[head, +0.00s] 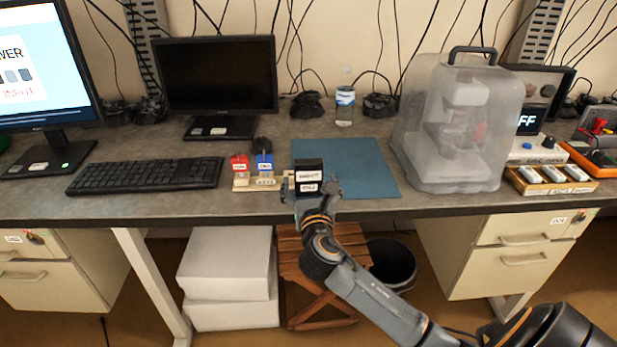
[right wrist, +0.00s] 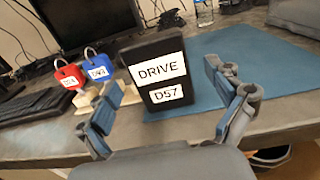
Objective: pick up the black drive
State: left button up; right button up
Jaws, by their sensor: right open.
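The black drive (head: 308,168) is an upright block at the left edge of the blue mat, just right of a small wooden rack. In the right wrist view the drive (right wrist: 158,72) fills the middle, and its white labels read DRIVE and D57. My right gripper (head: 311,189) is at the near side of the drive. In the right wrist view its open fingers (right wrist: 167,94) show to the left and right of the drive, with nothing held. Contact with the drive cannot be made out. My left gripper is not in view.
Red and blue padlocks (head: 264,167) stand on the wooden rack (head: 241,185) left of the drive. The blue mat (head: 365,165) is clear to the right. A keyboard (head: 145,177), a monitor (head: 220,75), a bottle (head: 344,106) and a covered machine (head: 450,125) stand around.

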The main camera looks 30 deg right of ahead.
aim_at(309, 177)
jog(key=x, duration=0.3)
jog(key=shift+w+d, duration=0.1)
jog(key=shift+w, duration=0.15)
jog(key=shift+c, duration=0.5)
jog(key=c, duration=1.3)
jog(key=shift+c, duration=0.2)
jog(key=shift+r, duration=0.1)
